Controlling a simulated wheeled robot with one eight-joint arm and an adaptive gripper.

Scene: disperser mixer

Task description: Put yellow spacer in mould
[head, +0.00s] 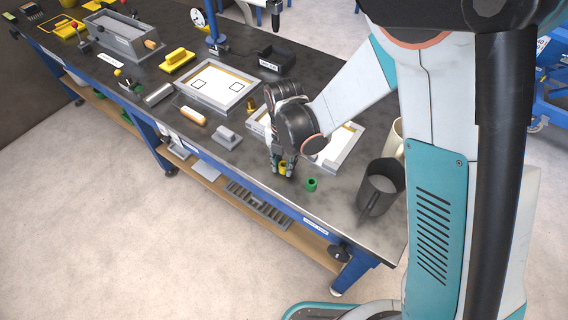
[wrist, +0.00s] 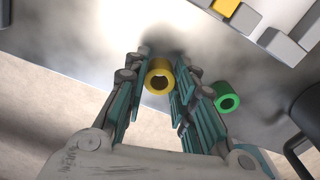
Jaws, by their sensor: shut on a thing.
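The yellow spacer (head: 283,169) is a short hollow cylinder near the front edge of the dark bench. My gripper (head: 283,167) points down with its fingers on either side of it, shut on it. In the wrist view the spacer (wrist: 159,77) sits between the fingertips (wrist: 160,75), its bore facing the camera. I cannot tell whether it touches the bench. One grey-framed mould with a white floor (head: 346,150) lies behind my gripper, partly hidden by my arm. A similar mould (head: 222,90) lies farther left. A corner of a grey frame (wrist: 281,46) shows in the wrist view.
A green spacer (head: 311,184) stands just right of my gripper, and also shows in the wrist view (wrist: 227,101). A dark jug (head: 379,188) stands farther right. A grey hand float (head: 228,136) and a wooden-handled tool (head: 192,116) lie left.

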